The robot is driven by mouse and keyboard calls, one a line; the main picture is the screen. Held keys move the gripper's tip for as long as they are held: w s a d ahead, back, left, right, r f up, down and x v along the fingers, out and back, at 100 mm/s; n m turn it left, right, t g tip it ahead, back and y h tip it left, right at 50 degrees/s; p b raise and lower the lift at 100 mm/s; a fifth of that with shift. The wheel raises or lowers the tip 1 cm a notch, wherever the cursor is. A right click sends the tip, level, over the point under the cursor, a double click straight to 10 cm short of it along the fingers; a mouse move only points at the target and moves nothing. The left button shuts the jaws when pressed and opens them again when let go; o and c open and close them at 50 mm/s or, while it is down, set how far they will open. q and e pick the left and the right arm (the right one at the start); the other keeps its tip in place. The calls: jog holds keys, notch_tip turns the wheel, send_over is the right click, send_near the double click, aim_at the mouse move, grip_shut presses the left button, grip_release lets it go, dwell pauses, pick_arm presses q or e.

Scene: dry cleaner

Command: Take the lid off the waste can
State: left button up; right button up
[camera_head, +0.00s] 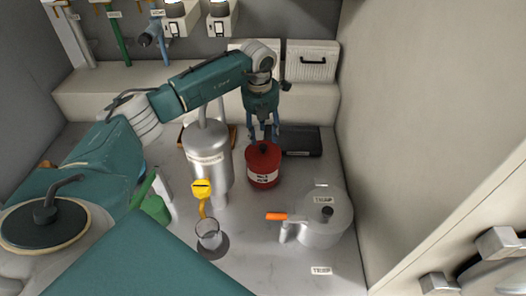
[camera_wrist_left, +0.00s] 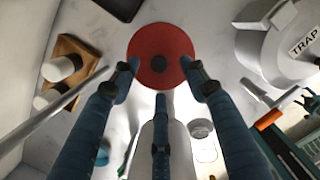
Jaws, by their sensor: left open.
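The waste can (camera_head: 263,172) is a small red can with a white label, standing on the grey counter. Its red round lid (camera_head: 262,149) has a dark knob in the middle and sits on top of the can. My left gripper (camera_head: 264,135) points down at the lid from above. In the wrist view its fingers (camera_wrist_left: 160,70) are spread apart at the near side of the lid, with nothing held between them. Whether the fingertips touch the lid I cannot tell. My right gripper is not in view.
A tall metal cylinder (camera_head: 206,160) stands close left of the can. A grey pot labelled TRAP (camera_head: 325,220) with an orange handle is at right. A black flat case (camera_head: 300,141) lies behind.

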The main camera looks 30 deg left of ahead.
aim_at(263, 146)
pick_arm(q)
jog(key=shift+f+p, duration=0.35)
jog(key=f+p, duration=0.1)
jog(key=f, duration=0.1)
jog(key=f+p, duration=0.1)
jog(key=f, duration=0.1)
jog(key=shift+w+a, duration=0.2)
jog(key=shift+f, duration=0.35)
grip_shut()
